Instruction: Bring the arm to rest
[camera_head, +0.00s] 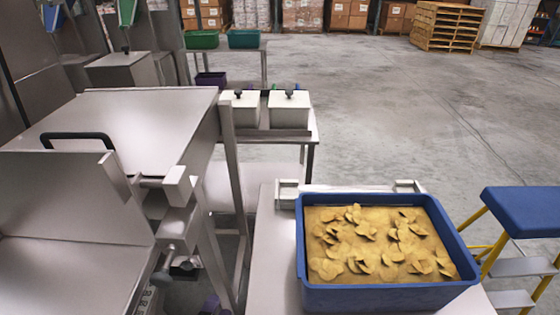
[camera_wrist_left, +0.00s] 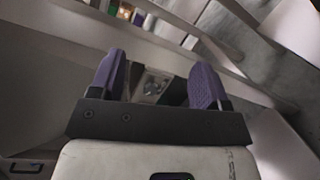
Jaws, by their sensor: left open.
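My left gripper (camera_wrist_left: 156,82) shows in the left wrist view with two purple fingers spread apart and nothing between them. In the head view only a small purple part of it (camera_head: 211,304) shows low down, between the steel machine and the white table. The rest of that gripper is hidden or out of the picture. My right gripper is in neither view.
The steel machine (camera_head: 110,115) fills the left. A blue tray of chips (camera_head: 302,262) stands on the white table (camera_head: 268,270). A blue step stool (camera_head: 522,212) is at right. Two lidded white containers (camera_head: 289,111) stand behind. Open floor (camera_head: 400,120) lies beyond.

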